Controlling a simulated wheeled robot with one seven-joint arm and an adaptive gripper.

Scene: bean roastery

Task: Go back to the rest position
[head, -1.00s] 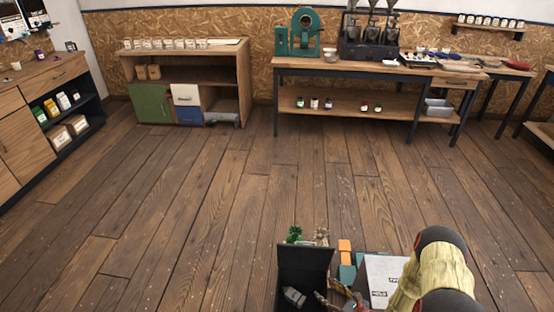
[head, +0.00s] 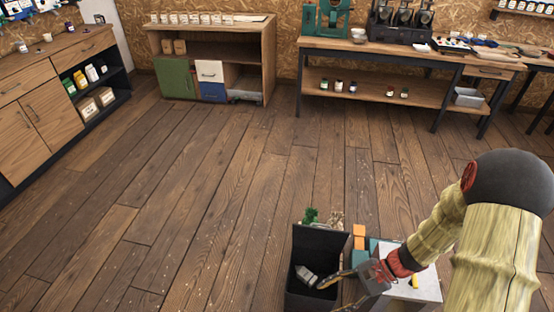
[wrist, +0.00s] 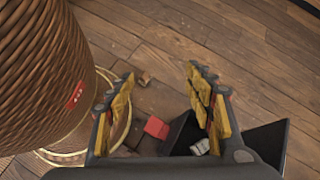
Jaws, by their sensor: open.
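My gripper (head: 332,292) is at the lower right of the head view, at the end of my yellow arm. Its two dark fingers point left, over or beside a black open box; I cannot tell its exact height. In the wrist view my gripper (wrist: 158,80) has its two yellow-padded fingers spread wide apart. Nothing is held between them; floorboards show through the gap.
The black box (head: 320,240) holds a small grey item (head: 306,275). Orange (head: 359,236) and teal blocks and a white box are close by. A red block (wrist: 156,127) shows below the fingers. Wooden floor ahead is clear up to the shelf (head: 265,60) and workbench (head: 400,48).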

